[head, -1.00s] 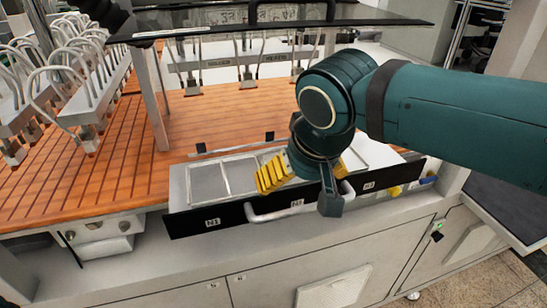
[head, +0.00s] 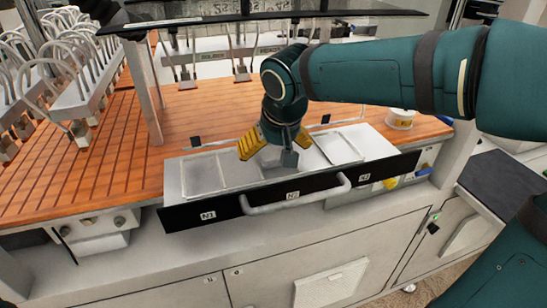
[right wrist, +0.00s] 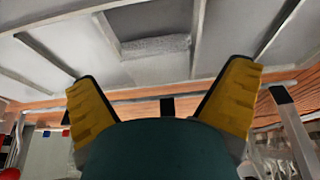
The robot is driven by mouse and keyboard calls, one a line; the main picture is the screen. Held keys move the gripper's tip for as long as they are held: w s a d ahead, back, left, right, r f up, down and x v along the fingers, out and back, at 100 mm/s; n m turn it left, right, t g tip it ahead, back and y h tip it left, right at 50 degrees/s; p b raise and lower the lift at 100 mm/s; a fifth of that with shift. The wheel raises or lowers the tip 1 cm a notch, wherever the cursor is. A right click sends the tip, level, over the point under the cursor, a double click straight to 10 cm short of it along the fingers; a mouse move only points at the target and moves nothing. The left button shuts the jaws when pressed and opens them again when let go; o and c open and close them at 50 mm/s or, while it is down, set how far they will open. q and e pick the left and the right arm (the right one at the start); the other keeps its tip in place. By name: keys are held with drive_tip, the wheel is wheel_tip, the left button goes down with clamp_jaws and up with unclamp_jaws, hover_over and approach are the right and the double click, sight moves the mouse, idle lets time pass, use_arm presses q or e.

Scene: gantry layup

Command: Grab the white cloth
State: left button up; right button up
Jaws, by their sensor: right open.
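My right gripper (head: 273,148) is open, its yellow fingers spread above the middle of the pulled-out drawer (head: 282,196) in the head view. In the right wrist view the open gripper (right wrist: 160,82) has nothing between its fingers. A whitish, textured strip (right wrist: 156,46) lies at the edge of a grey recess in the drawer there; it may be the white cloth, but I cannot tell. In the head view the gripper hides part of the middle compartment. My left gripper is not in view.
A glass panel (head: 270,17) hangs above. A white round container (head: 400,118) stands at right.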

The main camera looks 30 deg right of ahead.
drive_tip(key=shift+w+d+f, duration=0.1)
drive_tip(key=shift+w+f, duration=0.15)
drive_tip(key=shift+f, duration=0.4)
drive_tip(key=c, duration=1)
drive_tip(key=shift+c, duration=0.2)
drive_tip(key=shift+r, duration=0.1)
